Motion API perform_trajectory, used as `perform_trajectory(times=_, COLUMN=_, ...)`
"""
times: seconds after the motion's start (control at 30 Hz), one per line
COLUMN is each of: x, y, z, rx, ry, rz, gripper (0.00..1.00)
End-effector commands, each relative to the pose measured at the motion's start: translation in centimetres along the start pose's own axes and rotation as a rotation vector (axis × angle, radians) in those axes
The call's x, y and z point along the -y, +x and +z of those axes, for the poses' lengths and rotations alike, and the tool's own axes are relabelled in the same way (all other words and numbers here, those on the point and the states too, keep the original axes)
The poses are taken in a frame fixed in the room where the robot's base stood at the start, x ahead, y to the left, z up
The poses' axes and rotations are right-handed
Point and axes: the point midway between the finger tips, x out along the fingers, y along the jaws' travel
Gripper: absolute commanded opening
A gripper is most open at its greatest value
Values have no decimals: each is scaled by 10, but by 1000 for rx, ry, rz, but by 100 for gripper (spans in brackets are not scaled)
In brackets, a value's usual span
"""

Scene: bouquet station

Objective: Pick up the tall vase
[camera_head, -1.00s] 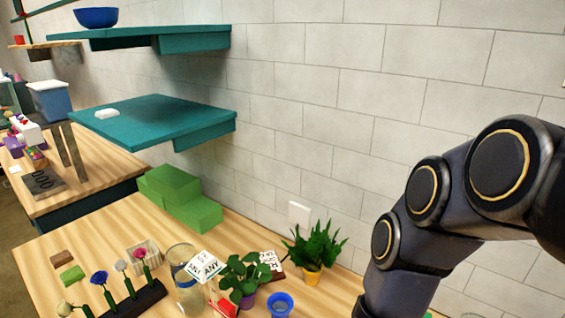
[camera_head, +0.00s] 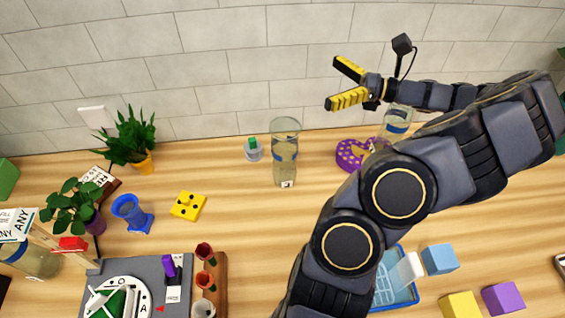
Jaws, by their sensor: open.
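A tall, clear glass vase (camera_head: 285,158) stands upright on the wooden table near the back wall, with a bluish band and a small label near its base. A second glass vessel with a blue band (camera_head: 397,122) stands to its right, partly hidden by my arm. A third glass vessel (camera_head: 36,262) is at the left edge, partly covered by a sign. My gripper (camera_head: 333,84) has yellow fingers spread apart. It is empty, appears above the table, and points left, to the upper right of the tall vase in the picture.
Table in front of the vase is clear.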

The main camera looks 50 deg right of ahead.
Motion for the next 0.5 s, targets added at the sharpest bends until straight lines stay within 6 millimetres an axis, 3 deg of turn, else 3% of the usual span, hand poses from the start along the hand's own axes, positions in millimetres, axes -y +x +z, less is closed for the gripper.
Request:
perform_trajectory(times=0.03, x=0, y=2, z=-19, rx=1, ry=10, rz=7, gripper=100)
perform_trajectory(times=0.3, x=-1, y=3, z=-109, rx=-6, ry=7, rz=11, gripper=100)
perform_trajectory(times=0.5, x=-1, y=3, z=-168, rx=-7, ry=2, rz=12, gripper=100)
